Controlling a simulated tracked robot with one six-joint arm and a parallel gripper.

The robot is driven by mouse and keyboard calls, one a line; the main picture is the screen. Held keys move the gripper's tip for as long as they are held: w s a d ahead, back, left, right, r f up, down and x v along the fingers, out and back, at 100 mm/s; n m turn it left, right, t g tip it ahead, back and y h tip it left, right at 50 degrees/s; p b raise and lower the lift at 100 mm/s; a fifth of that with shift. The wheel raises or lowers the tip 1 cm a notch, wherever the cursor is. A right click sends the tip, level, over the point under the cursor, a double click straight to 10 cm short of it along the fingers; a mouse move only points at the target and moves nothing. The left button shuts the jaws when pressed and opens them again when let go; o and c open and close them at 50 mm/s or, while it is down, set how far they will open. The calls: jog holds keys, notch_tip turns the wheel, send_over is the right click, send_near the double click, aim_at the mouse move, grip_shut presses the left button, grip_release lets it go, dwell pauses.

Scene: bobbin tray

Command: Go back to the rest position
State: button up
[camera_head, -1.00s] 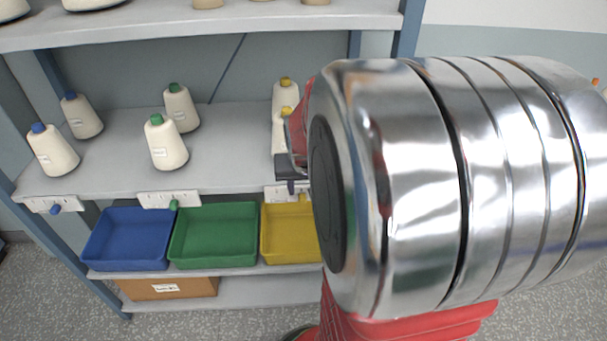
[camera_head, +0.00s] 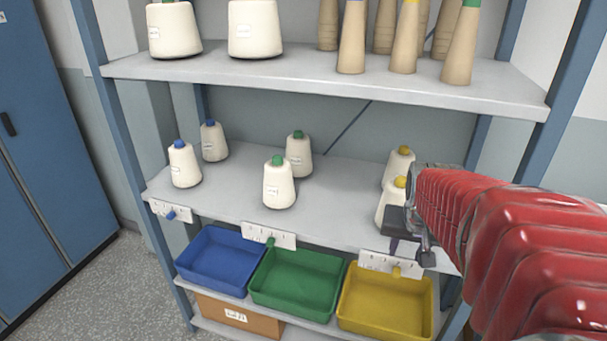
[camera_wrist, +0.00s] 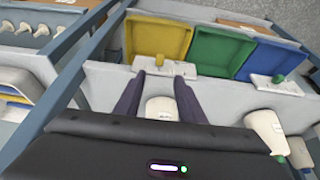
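My gripper (camera_head: 394,243) hangs at the front of the middle shelf, in front of the nearer yellow-capped cone (camera_head: 390,207). In the wrist view my gripper (camera_wrist: 158,90) has its two dark fingers spread wide. A white cone (camera_wrist: 160,108) shows between them, with its cap hidden behind the gripper body. I see no finger pressed on it, but cannot judge the depth of the gap. A second yellow-capped cone (camera_head: 399,166) stands behind the first. My red arm comes in from the right.
Blue-capped (camera_head: 184,166) and green-capped cones (camera_head: 279,187) stand upright on the middle shelf (camera_head: 330,222). Blue (camera_head: 222,260), green (camera_head: 297,281) and yellow (camera_head: 386,305) trays below look empty. The upper shelf (camera_head: 320,75) overhangs with spools. A blue post (camera_head: 572,75) stands right.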

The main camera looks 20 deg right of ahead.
jog(key=s+a+r+n+t+y, duration=0.1)
jog(key=s+a+r+n, duration=0.1)
jog(key=a, duration=1)
jog(key=s+a+r+n+t+y, duration=0.1)
jog(key=s+a+n, duration=0.3)
jog(key=a, duration=0.8)
jog(key=shift+s+a+r+n+y, duration=0.15)
jog(key=shift+s+r+n+y, duration=0.2)
jog(key=shift+r+n, duration=0.4)
jog(key=shift+f, duration=0.15)
